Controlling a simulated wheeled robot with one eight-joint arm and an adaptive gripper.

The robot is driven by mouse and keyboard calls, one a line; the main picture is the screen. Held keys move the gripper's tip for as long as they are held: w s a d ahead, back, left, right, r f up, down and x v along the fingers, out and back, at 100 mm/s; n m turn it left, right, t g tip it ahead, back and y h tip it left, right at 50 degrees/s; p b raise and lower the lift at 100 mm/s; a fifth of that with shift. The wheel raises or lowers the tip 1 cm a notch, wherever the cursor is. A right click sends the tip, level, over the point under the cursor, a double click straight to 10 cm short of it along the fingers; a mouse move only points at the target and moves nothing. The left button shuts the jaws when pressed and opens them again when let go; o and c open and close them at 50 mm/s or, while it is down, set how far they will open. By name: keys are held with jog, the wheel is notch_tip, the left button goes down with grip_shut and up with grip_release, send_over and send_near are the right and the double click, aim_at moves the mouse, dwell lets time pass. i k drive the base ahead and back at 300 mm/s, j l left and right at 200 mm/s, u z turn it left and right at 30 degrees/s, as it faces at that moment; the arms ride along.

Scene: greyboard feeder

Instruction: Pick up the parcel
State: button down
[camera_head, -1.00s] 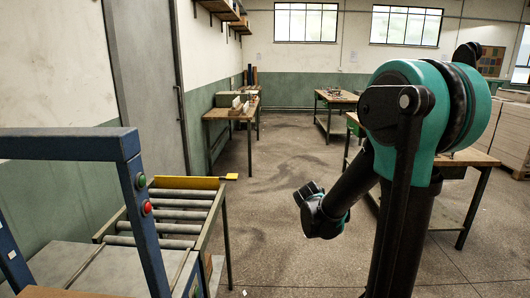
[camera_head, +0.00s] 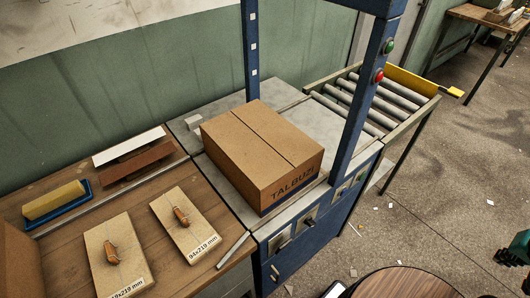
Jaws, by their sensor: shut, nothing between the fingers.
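The parcel (camera_head: 262,155) is a closed brown cardboard box with a dark seam along its top and "TALBUZI" printed on its front side. It rests on the grey bed of a blue-framed machine (camera_head: 341,160), under the frame's arch. My gripper (camera_head: 508,258) shows only in part at the right edge, dark with some teal. It is shut and empty, well to the right of the parcel and apart from it.
A roller conveyor (camera_head: 385,102) with a yellow end plate continues behind the frame. A wooden bench (camera_head: 75,236) at left holds two labelled boards (camera_head: 185,226) and a yellow block (camera_head: 53,200). A round brown top (camera_head: 410,286) is at the bottom. Open floor lies right.

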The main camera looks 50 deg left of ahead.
aim_at(120, 268)
jog(key=k+l+u, duration=0.1)
jog(key=l, duration=0.8)
jog(key=u, duration=3.4)
jog(key=l+u, duration=0.1)
jog(key=u, duration=1.4)
jog(key=k+l+u, duration=0.2)
jog(key=k+l, duration=0.5)
jog(key=k, duration=0.15)
